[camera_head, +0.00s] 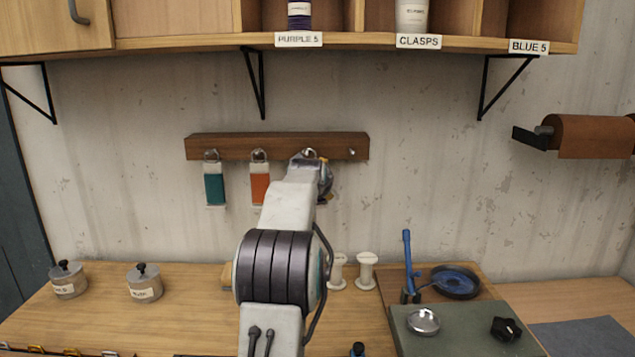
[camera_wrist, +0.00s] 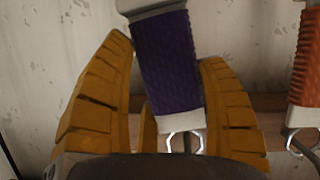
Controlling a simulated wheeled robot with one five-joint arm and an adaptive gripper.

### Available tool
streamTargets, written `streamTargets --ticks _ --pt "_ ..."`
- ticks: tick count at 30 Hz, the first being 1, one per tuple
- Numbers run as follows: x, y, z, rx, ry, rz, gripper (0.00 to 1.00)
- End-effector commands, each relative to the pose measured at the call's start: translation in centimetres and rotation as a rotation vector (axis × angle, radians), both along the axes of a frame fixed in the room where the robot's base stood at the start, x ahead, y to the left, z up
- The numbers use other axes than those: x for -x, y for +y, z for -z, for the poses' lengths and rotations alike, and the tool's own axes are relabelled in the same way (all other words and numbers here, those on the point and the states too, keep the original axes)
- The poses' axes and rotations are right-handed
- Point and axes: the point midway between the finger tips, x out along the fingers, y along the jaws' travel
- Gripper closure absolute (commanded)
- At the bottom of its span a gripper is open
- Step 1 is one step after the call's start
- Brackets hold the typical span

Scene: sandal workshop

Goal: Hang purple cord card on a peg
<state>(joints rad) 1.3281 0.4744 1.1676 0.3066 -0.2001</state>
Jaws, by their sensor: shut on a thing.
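The purple cord card (camera_wrist: 168,65) is between the yellow fingers of my gripper (camera_wrist: 165,110) in the wrist view, which shows the rail side at the bottom. Its metal ring (camera_wrist: 185,138) overlaps a peg in that view; I cannot tell whether it is around the peg or in front of it. In the head view my wrist covers the card and most of my gripper (camera_head: 325,182). The wooden peg rail (camera_head: 230,146) is on the wall. Its far right peg (camera_head: 352,152) is bare.
A teal card (camera_head: 214,188) and an orange card (camera_head: 260,187) hang on the left pegs. The orange card is close to my gripper in the wrist view (camera_wrist: 308,60). A shelf (camera_head: 180,43) is above. Lidded pots (camera_head: 145,286) and white spools (camera_head: 367,270) stand on the bench below.

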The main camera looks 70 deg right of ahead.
Motion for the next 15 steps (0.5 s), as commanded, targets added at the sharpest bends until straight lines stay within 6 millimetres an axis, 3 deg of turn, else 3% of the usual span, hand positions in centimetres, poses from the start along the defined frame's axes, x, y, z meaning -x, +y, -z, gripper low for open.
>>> streamTargets --ticks 2,3,12,15 --pt "0.00 0.00 -0.05 0.001 0.000 0.000 0.66" --pt "0.00 0.00 -0.05 0.001 0.000 0.000 0.31" --pt "0.00 0.00 -0.03 0.001 0.000 0.000 0.04" --pt "0.01 0.00 -0.02 0.000 0.000 0.000 0.01"
